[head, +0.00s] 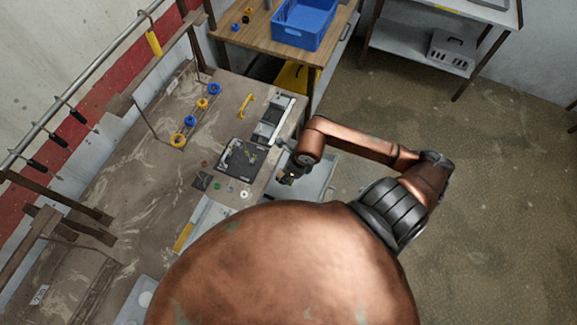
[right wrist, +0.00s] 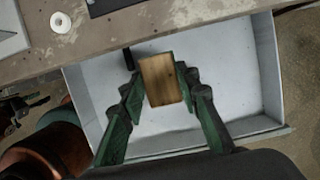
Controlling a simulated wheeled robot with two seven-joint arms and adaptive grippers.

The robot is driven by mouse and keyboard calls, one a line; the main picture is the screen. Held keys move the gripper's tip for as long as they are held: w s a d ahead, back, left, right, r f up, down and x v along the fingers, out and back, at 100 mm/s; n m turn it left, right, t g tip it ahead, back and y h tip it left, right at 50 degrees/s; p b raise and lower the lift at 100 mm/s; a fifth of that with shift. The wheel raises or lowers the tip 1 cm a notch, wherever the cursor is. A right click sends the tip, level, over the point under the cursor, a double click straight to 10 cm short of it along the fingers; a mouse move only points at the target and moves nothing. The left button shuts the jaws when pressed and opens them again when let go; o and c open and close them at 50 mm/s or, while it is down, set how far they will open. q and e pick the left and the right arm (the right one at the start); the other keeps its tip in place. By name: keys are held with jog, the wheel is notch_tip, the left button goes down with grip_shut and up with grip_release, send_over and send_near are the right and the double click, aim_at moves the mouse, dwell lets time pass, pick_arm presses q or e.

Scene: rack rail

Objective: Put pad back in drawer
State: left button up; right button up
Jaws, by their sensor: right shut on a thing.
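The pad (right wrist: 160,80) is a small block with a wood-like face. In the right wrist view it sits between the green fingers of my right gripper (right wrist: 157,82), which is shut on it. The open drawer (right wrist: 228,105) has a pale, flat floor and low walls. The pad is over the drawer's floor; its exact height above it is hard to tell. My left gripper does not show clearly in either view.
The workbench (head: 130,165) borders the drawer and carries a dark panel (head: 240,158), small rings and a yellow handle (head: 246,104). A blue crate (head: 305,25) stands on a wooden table behind. The floor (head: 480,170) at right is clear.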

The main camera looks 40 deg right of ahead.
jog(key=w+d+f, duration=0.1)
jog(key=d+f, duration=0.1)
jog(key=w+d+f, duration=0.1)
jog(key=w+f, duration=0.1)
jog(key=w+d+f, duration=0.2)
jog(key=f, duration=0.1)
jog(key=shift+w+d+p, duration=0.2)
jog(key=shift+d+p, duration=0.1)
jog(key=shift+d+f+p, duration=0.1)
jog(key=shift+f+p, duration=0.2)
jog(key=shift+f, duration=1.4)
jog(key=o, duration=0.8)
jog(key=shift+f, duration=0.15)
jog(key=o, duration=0.4)
jog(key=b+v, duration=0.1)
jog(key=v, duration=1.1)
jog(key=shift+r, duration=0.2)
